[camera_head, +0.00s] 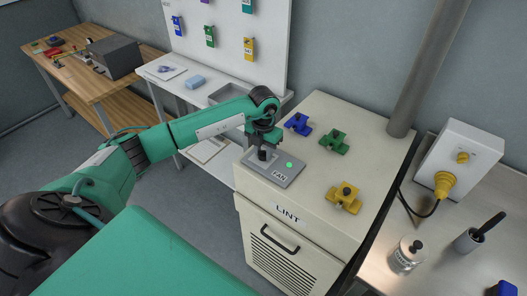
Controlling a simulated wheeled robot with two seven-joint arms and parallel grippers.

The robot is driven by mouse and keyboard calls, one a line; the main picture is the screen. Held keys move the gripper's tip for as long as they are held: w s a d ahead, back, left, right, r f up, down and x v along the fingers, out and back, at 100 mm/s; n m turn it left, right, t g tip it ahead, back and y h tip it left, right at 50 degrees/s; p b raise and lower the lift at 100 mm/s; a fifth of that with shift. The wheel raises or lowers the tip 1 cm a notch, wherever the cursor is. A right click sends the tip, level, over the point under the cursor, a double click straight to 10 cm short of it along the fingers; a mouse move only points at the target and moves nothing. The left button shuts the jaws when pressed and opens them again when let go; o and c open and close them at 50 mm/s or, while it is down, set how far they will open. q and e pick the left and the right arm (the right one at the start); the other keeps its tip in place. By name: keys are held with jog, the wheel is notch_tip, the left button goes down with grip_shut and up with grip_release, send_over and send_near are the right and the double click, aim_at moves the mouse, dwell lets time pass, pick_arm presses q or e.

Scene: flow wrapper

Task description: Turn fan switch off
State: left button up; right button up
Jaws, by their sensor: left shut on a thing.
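The fan switch panel, a grey plate (284,178) labelled FAN, lies on top of the cream LINT cabinet (300,200) near its front left corner. A green light (290,165) is lit on the plate. My left gripper (264,155) points down over the left part of the plate and is shut on the dark switch knob. The fingers hide most of the knob, so I cannot tell its position. My right gripper is not in view.
Blue (298,124), green (334,140) and yellow (344,197) clamp-like pieces stand on the cabinet top. A grey pipe (425,70) rises behind. A steel table at right holds a white box (458,160) with a yellow plug, and a jar (407,255).

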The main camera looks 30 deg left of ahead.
pick_arm(q)
jog(key=n+b, duration=0.2)
jog(key=n, duration=0.2)
jog(key=n+b, duration=0.1)
jog(key=n, duration=0.3)
jog(key=shift+n, duration=0.3)
jog(key=n+b, duration=0.1)
jog(key=n, duration=0.3)
jog(key=shift+n, duration=0.3)
jog(key=shift+r+n+b, duration=0.1)
jog(key=shift+n+b, duration=0.35)
jog(key=shift+n, duration=1.45)
jog(key=shift+w, duration=0.1)
jog(key=o, duration=1)
jog(key=shift+c, duration=0.2)
notch_tip(320, 180, up, 14)
jog(key=b, duration=0.2)
jog(key=shift+b, duration=0.4)
